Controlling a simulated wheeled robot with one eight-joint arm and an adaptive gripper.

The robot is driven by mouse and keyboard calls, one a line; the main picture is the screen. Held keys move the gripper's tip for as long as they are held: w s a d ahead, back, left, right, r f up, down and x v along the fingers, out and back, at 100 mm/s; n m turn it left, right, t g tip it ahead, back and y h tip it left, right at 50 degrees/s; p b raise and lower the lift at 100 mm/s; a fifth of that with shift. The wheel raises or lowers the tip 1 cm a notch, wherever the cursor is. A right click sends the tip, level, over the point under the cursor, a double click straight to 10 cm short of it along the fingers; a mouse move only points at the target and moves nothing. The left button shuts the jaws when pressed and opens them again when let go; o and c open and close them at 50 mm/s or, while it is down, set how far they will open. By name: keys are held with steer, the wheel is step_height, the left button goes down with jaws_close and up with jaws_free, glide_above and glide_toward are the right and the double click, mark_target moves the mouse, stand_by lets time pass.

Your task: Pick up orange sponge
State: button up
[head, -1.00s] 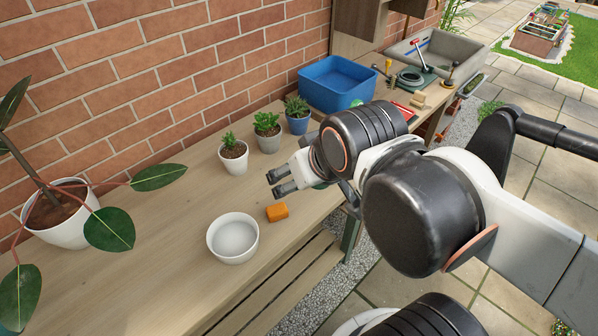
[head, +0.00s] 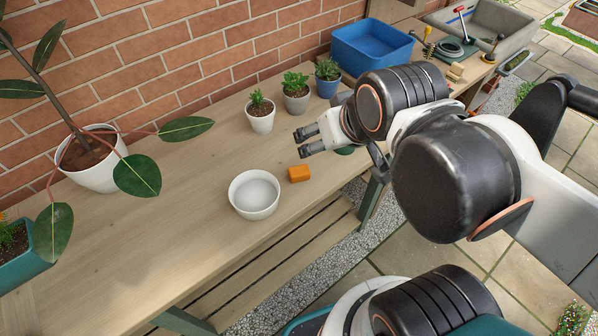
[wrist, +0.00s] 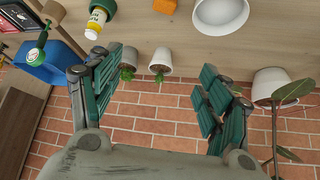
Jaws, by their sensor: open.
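The orange sponge (head: 299,173) lies on the wooden bench in the head view, just right of the white bowl (head: 254,194). In the wrist view the sponge (wrist: 165,6) is at the top edge, partly cut off, left of the bowl (wrist: 221,14). My gripper (head: 302,143) is above the bench, a little behind the sponge in the head view and apart from it. In the wrist view its two green-padded fingers (wrist: 160,85) are spread wide with nothing between them.
Several small potted succulents (head: 261,117) stand near the brick wall, behind the gripper. A blue bin (head: 372,47) is farther back. A large white plant pot (head: 90,172) stands at left. A bottle (wrist: 97,20) shows in the wrist view. The bench (head: 150,240) in front is clear.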

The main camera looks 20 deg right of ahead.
steer(key=shift+o, duration=0.5)
steer(key=shift+w, duration=0.1)
steer(key=m+g+b, duration=0.1)
steer(key=g+b, duration=0.4)
steer(key=g, duration=0.2)
glide_above(298, 168)
steer(key=f, duration=2.4)
steer(key=shift+a, duration=0.2)
steer(key=shift+d+f+b, duration=0.15)
steer(key=shift+f+b, duration=0.6)
steer(key=shift+f, duration=0.6)
steer(key=shift+d+f+b, duration=0.1)
steer(key=shift+f+b, duration=0.65)
steer(key=shift+f, duration=0.6)
steer(key=shift+r, duration=0.1)
steer(key=c, duration=1)
steer(key=shift+c, duration=0.2)
